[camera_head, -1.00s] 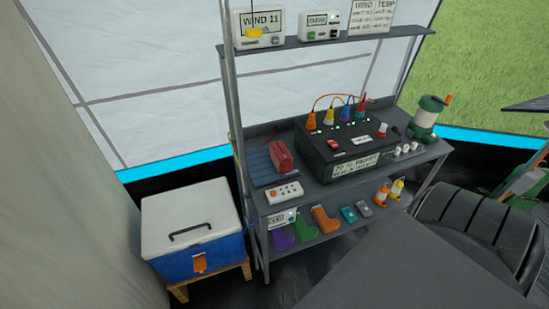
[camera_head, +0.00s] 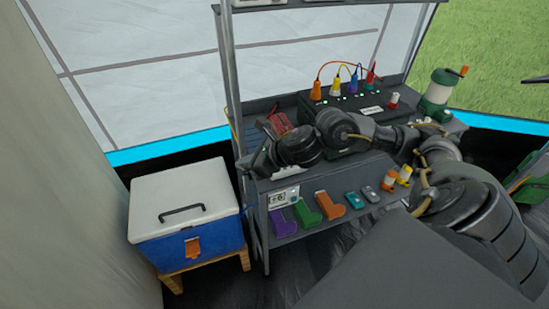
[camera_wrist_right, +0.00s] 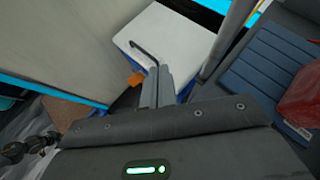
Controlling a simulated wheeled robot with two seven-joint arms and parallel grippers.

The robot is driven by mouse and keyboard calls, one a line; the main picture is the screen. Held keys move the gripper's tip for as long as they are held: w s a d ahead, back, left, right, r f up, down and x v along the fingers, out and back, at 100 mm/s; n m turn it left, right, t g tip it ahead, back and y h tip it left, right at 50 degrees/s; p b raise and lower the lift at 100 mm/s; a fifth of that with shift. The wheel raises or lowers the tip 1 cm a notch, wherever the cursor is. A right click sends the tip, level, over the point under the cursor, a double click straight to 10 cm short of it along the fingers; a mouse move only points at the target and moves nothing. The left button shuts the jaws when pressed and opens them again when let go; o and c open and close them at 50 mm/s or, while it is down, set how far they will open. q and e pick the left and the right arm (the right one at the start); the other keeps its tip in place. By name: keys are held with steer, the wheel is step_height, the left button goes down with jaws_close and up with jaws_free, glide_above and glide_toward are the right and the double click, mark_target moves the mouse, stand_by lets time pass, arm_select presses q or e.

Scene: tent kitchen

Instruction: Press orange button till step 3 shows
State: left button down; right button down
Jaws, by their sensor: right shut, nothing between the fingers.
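My right arm reaches across the bench from the right. Its gripper (camera_head: 256,166) is at the bench's left front edge, fingers shut and empty. In the right wrist view the shut fingers (camera_wrist_right: 157,84) appear in front of the white-lidded cooler. The small white box with several buttons, seen on the bench front earlier, is now hidden behind my arm, so I cannot see an orange button. A small white display box (camera_head: 283,197) stands on the lower shelf; its text is too small to read surely. My left gripper is not in view.
A blue cooler with a white lid (camera_head: 185,205) stands left of the bench. A red object (camera_head: 281,122) is behind my gripper, by a blue slatted tray (camera_wrist_right: 272,68). A black power box (camera_head: 352,103) with coloured plugs and several shelf items (camera_head: 307,214) are near my arm.

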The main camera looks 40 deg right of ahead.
steer(key=d+r+n+h, duration=0.1)
steer(key=d+r+n, duration=0.1)
steer(key=d, duration=0.3)
steer(key=s+d+r+n+g, duration=0.1)
steer(key=d+r+n, duration=0.1)
steer(key=d+n, duration=0.2)
steer(key=shift+d+r+n+h, duration=0.4)
steer(key=shift+d, duration=0.45)
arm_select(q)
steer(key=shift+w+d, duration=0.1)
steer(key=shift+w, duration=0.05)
arm_select(e)
steer(key=shift+s, duration=0.1)
